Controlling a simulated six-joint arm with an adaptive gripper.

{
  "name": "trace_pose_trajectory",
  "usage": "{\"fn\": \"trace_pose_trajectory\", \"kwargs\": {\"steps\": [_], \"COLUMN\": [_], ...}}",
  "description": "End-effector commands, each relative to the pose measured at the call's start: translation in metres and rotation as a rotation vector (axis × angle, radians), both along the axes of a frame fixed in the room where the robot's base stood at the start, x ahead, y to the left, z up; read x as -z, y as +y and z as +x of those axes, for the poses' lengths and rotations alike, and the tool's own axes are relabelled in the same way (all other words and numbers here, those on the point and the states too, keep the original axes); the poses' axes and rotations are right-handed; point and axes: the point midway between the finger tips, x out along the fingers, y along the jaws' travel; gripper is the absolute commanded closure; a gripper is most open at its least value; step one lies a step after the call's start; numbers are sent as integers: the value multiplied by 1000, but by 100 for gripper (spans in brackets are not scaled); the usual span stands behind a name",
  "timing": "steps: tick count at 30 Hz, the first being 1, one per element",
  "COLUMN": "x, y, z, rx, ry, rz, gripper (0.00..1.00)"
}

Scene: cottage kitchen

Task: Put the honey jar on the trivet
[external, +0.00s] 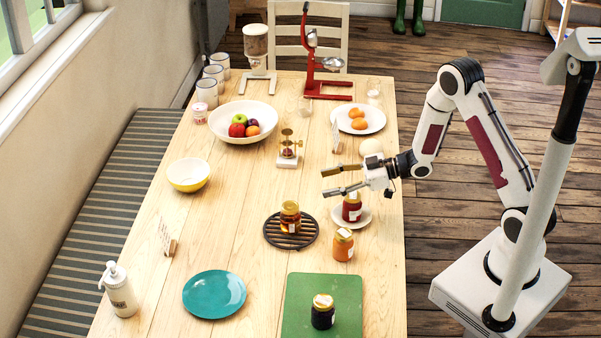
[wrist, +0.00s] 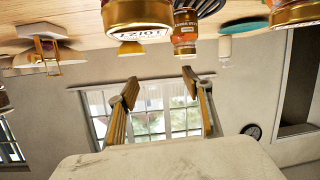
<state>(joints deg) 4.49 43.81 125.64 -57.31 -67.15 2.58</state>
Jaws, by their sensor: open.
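The honey jar (external: 290,217), amber with a gold lid, stands upright on the black round trivet (external: 267,238). In the wrist view, which is upside down, the honey jar (wrist: 185,35) shows at the top, with part of the dark trivet (wrist: 208,7) beside it. My gripper (external: 326,182) is open and empty, above the table and apart from the jar. Its open fingers also show in the wrist view (wrist: 160,82), with nothing between them.
A red jar (external: 351,208) stands on a white saucer (external: 366,216) near my gripper. An orange jar (external: 343,245) stands right of the trivet. A dark jar (external: 323,312) is on the green board (external: 296,290). The teal plate (external: 214,294) lies front left.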

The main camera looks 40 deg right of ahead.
Motion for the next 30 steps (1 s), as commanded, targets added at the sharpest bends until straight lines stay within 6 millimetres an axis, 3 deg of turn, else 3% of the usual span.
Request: {"fn": "trace_pose_trajectory", "kwargs": {"steps": [7, 15, 23, 30], "x": [-34, -73, -110, -143], "y": [-32, -72, -110, -143], "z": [19, 23, 11, -15], "rx": [130, 283, 432, 564], "ry": [1, 29, 76, 138], "rz": [-143, -265, -348, -394], "gripper": [50, 50, 50, 50]}}
